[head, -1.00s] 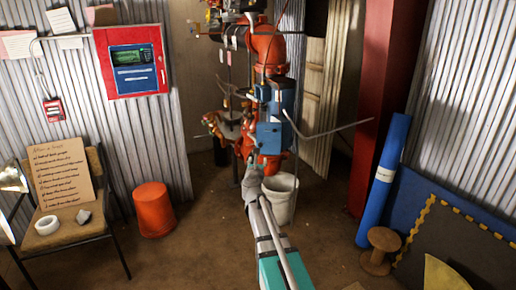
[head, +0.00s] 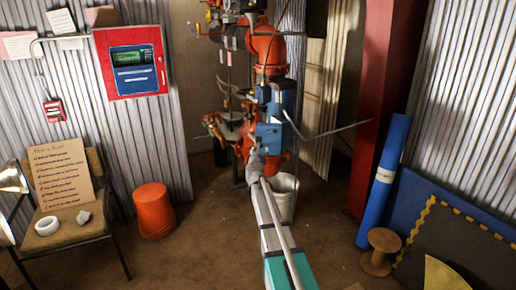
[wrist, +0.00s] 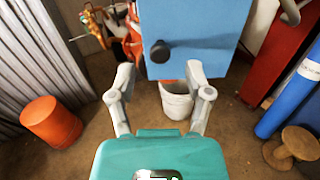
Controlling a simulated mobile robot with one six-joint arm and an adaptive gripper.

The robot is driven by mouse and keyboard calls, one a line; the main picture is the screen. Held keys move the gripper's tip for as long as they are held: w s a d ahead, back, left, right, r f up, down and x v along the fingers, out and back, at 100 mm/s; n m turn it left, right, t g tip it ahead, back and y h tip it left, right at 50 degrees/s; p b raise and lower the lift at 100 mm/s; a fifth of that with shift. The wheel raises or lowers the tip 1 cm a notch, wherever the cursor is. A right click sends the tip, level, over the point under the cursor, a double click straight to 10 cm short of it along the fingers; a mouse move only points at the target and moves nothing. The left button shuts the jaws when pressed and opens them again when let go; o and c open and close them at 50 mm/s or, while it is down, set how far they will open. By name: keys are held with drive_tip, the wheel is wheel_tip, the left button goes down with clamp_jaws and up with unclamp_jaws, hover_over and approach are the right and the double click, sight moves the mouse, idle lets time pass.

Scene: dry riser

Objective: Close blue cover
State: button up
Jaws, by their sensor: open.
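The blue cover (wrist: 195,35) fills the top middle of the wrist view as a flat blue panel with a round black knob (wrist: 160,51) near its lower left corner. In the head view a blue panel (head: 269,137) stands out below a blue box (head: 283,98) on the red pipework; its exact angle is hard to tell. My gripper (wrist: 160,76) is open and empty, with its fingers spread either side of the knob in the wrist view. In the head view my gripper (head: 255,163) is just below the blue panel; contact cannot be told.
A white bucket (head: 283,194) stands on the floor beneath the pipework. A thin grey rod (head: 345,129) sticks out to the right of the blue box. An orange bucket (head: 153,210) is at left; a red column (head: 380,120) and a blue roll (head: 384,180) are at right.

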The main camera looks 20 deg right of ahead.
sight(269, 141)
drive_tip(key=shift+x, duration=1.95)
drive_tip(key=shift+c, duration=0.2)
clamp_jaws()
